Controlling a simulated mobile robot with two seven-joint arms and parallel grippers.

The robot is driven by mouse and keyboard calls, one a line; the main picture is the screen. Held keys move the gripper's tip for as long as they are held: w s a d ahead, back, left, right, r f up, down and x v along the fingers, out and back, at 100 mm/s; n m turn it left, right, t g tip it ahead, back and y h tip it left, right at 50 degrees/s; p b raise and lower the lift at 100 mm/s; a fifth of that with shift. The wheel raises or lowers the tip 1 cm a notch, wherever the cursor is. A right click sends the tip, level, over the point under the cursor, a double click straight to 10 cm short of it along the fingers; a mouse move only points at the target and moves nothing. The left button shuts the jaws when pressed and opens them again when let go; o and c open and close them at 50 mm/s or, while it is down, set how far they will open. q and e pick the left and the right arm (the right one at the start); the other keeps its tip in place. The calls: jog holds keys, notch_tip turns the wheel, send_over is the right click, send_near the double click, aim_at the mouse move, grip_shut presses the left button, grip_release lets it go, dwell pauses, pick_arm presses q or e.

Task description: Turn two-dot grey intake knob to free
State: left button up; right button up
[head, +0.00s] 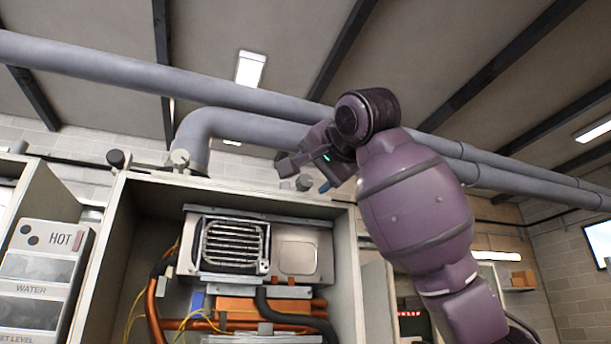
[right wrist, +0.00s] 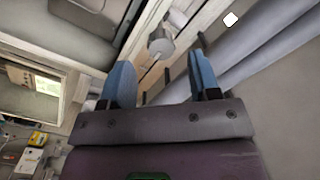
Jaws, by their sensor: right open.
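Several knobs stand along the top edge of the open heater cabinet (head: 118,235). One is black (head: 115,158), one is grey (head: 180,158), and another grey knob (head: 304,184) sits at the right by my gripper. I cannot make out dots on any of them. My right gripper (head: 303,174) is at the cabinet's top right, open and empty. In the right wrist view its two blue fingers (right wrist: 162,78) are spread, and a grey knob (right wrist: 160,43) lies ahead between their tips, apart from both. My left gripper is not in view.
Thick grey pipes (head: 240,97) run behind and above the cabinet top, close to my right arm. The open cabinet shows a metal burner box (head: 300,250) and copper pipes (head: 155,312). A panel marked HOT and WATER (head: 40,275) stands at the left.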

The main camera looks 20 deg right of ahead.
aim_at(306, 180)
jog(key=w, duration=0.1)
jog(key=w+p, duration=0.1)
jog(key=w, duration=0.1)
jog(key=shift+w+a+r, duration=0.15)
jog(key=shift+w, duration=0.75)
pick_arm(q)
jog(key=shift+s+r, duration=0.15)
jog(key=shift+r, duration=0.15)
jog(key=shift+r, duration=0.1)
pick_arm(e)
jog(key=shift+c, duration=0.3)
jog(key=shift+a, duration=0.1)
jog(key=c, duration=0.9)
jog(key=shift+o, duration=0.2)
